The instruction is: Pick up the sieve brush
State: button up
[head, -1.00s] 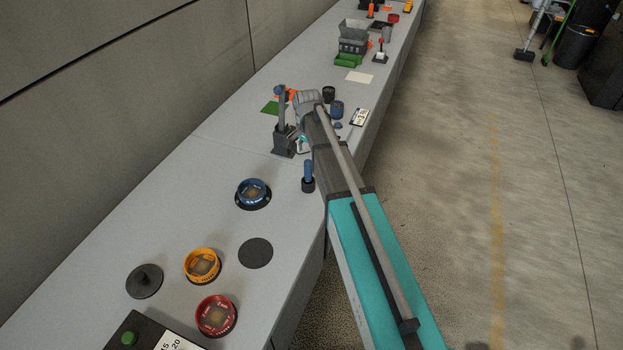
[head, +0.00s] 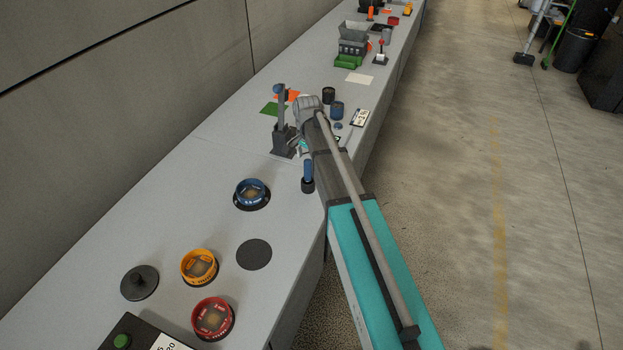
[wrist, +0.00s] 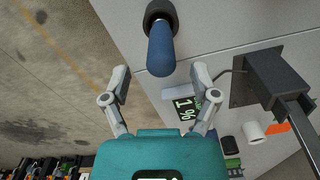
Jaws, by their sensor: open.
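The sieve brush (head: 308,171) stands upright near the right edge of the bench, with a blue handle above a round black base. In the wrist view the sieve brush (wrist: 161,48) is just beyond my fingertips, its handle end pointing toward the gap. My gripper (wrist: 160,84) is open and empty, one finger on each side of the handle's line and apart from it. In the head view my gripper (head: 300,147) is mostly hidden by my arm, a little behind the brush.
A dark stand with a post (head: 283,138) is close left of my gripper. Blue (head: 251,204), orange (head: 199,280) and red (head: 212,333) sieves stand nearer on the bench. A dark flat disc (head: 254,254) lies beside them.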

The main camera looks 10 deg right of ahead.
aim_at(308, 175)
jog(key=shift+f+b, duration=0.95)
jog(key=shift+f, duration=0.3)
grip_shut()
